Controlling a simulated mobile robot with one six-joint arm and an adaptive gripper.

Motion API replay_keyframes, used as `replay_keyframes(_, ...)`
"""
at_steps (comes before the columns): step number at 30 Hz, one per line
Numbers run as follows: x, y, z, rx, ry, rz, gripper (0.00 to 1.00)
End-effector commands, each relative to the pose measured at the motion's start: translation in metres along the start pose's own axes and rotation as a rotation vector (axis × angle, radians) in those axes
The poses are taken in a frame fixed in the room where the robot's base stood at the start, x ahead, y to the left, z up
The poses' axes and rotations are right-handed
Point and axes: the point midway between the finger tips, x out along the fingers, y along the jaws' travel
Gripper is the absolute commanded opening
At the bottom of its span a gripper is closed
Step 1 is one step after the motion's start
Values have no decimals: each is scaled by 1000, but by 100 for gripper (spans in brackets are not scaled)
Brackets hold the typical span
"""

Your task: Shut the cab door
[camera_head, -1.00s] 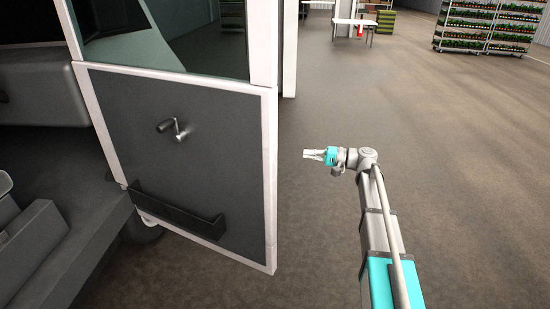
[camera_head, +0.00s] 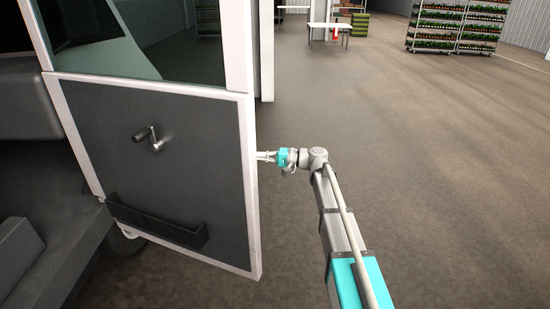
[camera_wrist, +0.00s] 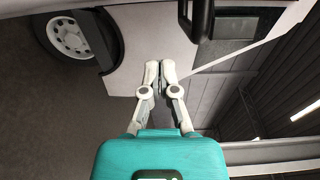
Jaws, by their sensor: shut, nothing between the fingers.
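The cab door (camera_head: 160,185) stands open at the left of the head view. It has a dark inner panel, a white frame, a window above, a crank handle (camera_head: 148,138) and a dark pocket (camera_head: 157,221) low down. My gripper (camera_head: 261,156) is at the door's free edge, pointing left. Its tips are close to that edge; I cannot tell whether they touch it. In the wrist view my gripper (camera_wrist: 161,66) is shut and empty, with its tips in front of a white body panel (camera_wrist: 150,40).
A wheel (camera_wrist: 70,37) shows in the wrist view. The cab step and seat parts lie left of the door. A white table (camera_head: 328,27) and plant racks (camera_head: 455,27) stand far back. The brown floor (camera_head: 440,180) on the right is clear.

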Motion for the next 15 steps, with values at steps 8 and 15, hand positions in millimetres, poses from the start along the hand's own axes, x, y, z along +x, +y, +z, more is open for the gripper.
replay_keyframes(8, 16, 0, 28, 0, -1, 0, 0)
replay_keyframes(15, 19, 0, 39, 0, 0, 0, 0)
